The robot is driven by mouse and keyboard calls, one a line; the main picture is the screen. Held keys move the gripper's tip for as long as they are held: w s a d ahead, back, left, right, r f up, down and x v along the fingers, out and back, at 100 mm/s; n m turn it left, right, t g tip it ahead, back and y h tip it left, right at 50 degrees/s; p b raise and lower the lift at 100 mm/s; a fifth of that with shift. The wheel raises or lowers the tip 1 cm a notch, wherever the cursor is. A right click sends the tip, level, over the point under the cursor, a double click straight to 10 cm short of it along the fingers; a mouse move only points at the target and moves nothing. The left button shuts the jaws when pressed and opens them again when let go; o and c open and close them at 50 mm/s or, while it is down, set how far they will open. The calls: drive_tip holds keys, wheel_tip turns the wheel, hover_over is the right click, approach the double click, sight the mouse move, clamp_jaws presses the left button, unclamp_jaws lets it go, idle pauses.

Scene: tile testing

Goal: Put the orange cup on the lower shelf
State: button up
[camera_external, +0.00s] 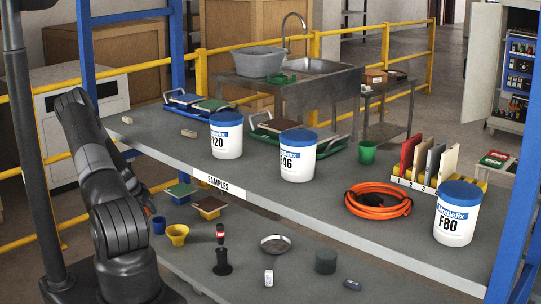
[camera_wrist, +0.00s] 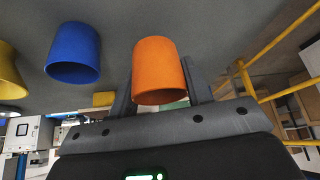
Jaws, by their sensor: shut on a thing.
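The orange cup (camera_wrist: 158,72) is in the wrist view, between the two fingers of my gripper (camera_wrist: 160,80), which is shut on it. The wrist picture is inverted, with the grey surface at the top and the cup's rim facing down in the picture. The cup's base is close to this surface; I cannot tell whether it touches. A blue cup (camera_wrist: 74,53) stands beside it. In the external view, the lower shelf (camera_external: 302,258) is the grey board under the worktop. My arm hides my gripper and nearly all of the orange cup there, left of the blue cup (camera_external: 158,225).
A yellow cup (camera_external: 177,235) stands by the blue one. Two small tile blocks (camera_external: 209,206) are behind, and a red and black tool (camera_external: 221,258) is to the right. The worktop edge (camera_external: 300,220) overhangs the shelf. A blue post (camera_external: 88,50) rises behind my arm.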

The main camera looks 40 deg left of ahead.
drive_tip(key=shift+w+f, duration=0.25)
drive_tip(key=shift+w, duration=0.1)
drive_tip(key=shift+f, duration=1.5)
drive_tip(key=o, duration=1)
drive_tip(key=shift+f, duration=0.1)
drive_tip(key=v, duration=1.2)
drive_tip(key=shift+s, duration=0.1)
